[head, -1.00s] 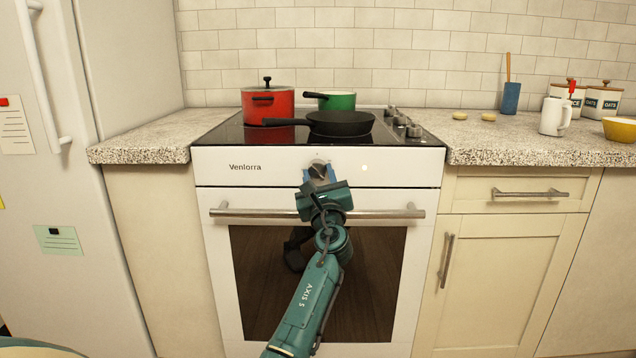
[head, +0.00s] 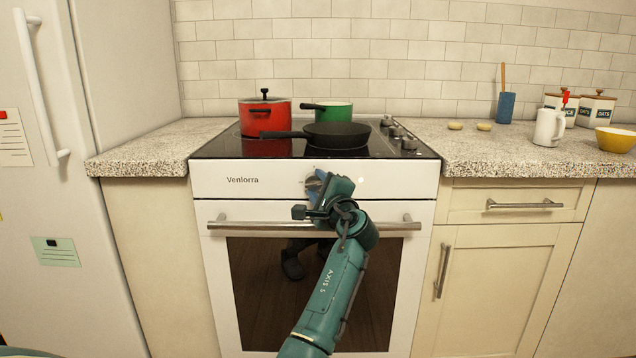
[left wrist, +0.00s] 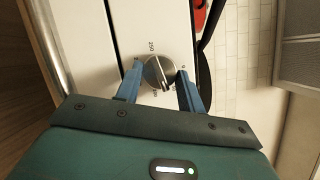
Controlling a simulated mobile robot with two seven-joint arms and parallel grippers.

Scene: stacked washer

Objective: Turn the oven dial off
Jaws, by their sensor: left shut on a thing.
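The oven dial (left wrist: 158,71) is a round silver knob on the white oven front panel (head: 240,181). The left wrist view shows printed marks around it, with "250" legible. My left gripper (head: 317,182) is at the dial in the head view. Its two blue fingers (left wrist: 161,74) stand on either side of the knob in the left wrist view, and it is shut on the knob. The gripper is rolled to one side. Its fingers and body hide part of the dial in the head view. My right gripper is not in view.
The oven door handle (head: 270,225) runs across just below my left gripper. A red pot (head: 265,115), a green pan (head: 335,111) and a black frying pan (head: 338,134) sit on the cooktop above. A white fridge (head: 125,80) stands at the left.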

